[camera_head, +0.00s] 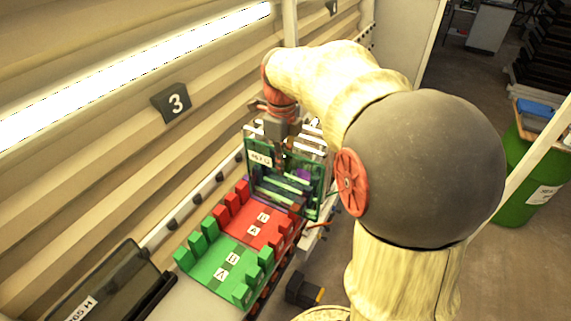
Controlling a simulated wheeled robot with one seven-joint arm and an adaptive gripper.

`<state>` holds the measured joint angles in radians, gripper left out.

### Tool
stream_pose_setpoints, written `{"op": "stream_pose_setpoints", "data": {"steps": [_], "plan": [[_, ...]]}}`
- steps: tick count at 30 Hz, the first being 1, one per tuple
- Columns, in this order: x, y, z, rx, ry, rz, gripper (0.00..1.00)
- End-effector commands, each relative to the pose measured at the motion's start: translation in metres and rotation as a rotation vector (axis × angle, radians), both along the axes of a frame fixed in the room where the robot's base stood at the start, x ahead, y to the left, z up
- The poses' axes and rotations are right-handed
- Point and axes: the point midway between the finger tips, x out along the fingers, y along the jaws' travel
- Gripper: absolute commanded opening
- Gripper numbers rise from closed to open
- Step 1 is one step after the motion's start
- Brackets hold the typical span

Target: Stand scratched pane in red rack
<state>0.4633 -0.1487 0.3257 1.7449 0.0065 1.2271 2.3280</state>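The red rack (262,232) lies at the middle of the view, with upright red teeth along two sides and small white letter labels on its floor. A clear pane with green edges (312,187) and a white label (260,158) stands upright just behind the red rack. Any scratch on it is too small to make out. My gripper (279,163) points down at the upper part of this pane and overlaps it. Its fingertips are small and partly lost against the glass, so I cannot tell whether they are closed on it.
A green rack (226,266) with teeth adjoins the red rack in front. More panes show behind the labelled pane. A dark glass panel (95,290) is at lower left. A ribbed wall with a number 3 sign (172,102) runs along the left. A green bin (527,178) stands right.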

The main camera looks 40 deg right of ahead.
Motion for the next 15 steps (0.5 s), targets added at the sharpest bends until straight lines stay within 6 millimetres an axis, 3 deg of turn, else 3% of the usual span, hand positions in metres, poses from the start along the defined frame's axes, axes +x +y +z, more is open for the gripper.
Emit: {"op": "stream_pose_setpoints", "data": {"steps": [15], "plan": [[0.040, 0.014, -0.001, -0.001, -0.004, 0.002, 0.00]]}}
